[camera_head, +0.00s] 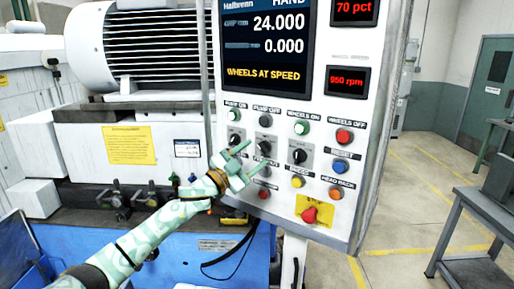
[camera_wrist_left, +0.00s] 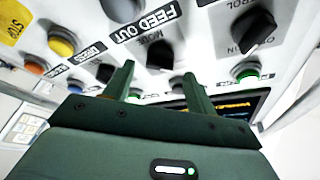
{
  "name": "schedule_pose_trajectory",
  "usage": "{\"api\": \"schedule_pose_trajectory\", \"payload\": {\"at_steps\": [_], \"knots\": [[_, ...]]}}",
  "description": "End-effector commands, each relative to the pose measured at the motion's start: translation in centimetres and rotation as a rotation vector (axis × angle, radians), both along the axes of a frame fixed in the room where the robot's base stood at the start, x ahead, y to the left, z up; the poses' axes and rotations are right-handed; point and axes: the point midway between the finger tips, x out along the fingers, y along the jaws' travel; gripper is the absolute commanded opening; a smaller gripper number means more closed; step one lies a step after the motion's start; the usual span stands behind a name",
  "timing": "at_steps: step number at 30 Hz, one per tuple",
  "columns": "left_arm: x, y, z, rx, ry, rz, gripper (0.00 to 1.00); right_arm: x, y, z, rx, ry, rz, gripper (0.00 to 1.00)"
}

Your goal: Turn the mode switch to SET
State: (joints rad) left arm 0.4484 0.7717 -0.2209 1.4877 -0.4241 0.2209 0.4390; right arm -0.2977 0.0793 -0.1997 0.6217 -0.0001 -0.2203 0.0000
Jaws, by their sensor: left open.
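The mode switch, a black rotary knob (camera_wrist_left: 160,54), sits below the MODE label in the left wrist view. It appears just ahead of the gap between my left fingertips. In the head view the middle black knob (camera_head: 265,148) is just past the fingertips. My left gripper (camera_head: 252,159) is open and empty, one finger above the other, in front of the white control panel (camera_head: 222,70). In the wrist view its two dark green fingers (camera_wrist_left: 158,82) point at the panel. I cannot tell whether they touch the knob. The switch's position marks are not readable. My right gripper is not in view.
Black knobs flank the switch, one at left (camera_head: 235,140) and one at right (camera_head: 299,156). Coloured buttons surround them, with a red stop button (camera_head: 310,215) low on the panel. A screen (camera_head: 265,45) reads WHEELS AT SPEED.

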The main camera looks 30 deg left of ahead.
Motion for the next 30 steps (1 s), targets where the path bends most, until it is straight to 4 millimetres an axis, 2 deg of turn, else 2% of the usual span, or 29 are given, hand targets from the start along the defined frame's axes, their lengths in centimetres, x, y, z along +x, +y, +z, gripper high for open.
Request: {"api": "schedule_pose_trajectory", "payload": {"at_steps": [3, 6, 14, 15, 18, 20, 30], "knots": [[1.4, -0.4, 0.5, -0.001, 0.000, 0.000, 0.56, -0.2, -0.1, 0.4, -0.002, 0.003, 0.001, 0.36], [1.9, -0.6, 0.6, -0.001, 0.000, 0.000, 0.56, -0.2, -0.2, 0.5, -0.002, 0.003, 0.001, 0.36], [2.1, -0.6, 0.5, 0.000, 0.001, 0.000, 0.56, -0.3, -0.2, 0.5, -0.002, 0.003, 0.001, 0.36], [2.1, -0.6, 0.5, 0.000, 0.001, 0.000, 0.54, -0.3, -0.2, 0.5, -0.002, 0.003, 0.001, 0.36], [2.1, -0.6, 0.5, 0.000, 0.001, 0.001, 0.26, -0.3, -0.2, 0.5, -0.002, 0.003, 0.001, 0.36], [2.1, -0.6, 0.5, 0.000, 0.001, 0.001, 0.11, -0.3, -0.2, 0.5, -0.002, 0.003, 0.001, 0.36], [2.1, -0.5, 0.6, 0.034, 0.001, 0.001, 0.12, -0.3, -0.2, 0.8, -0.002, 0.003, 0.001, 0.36]]}}
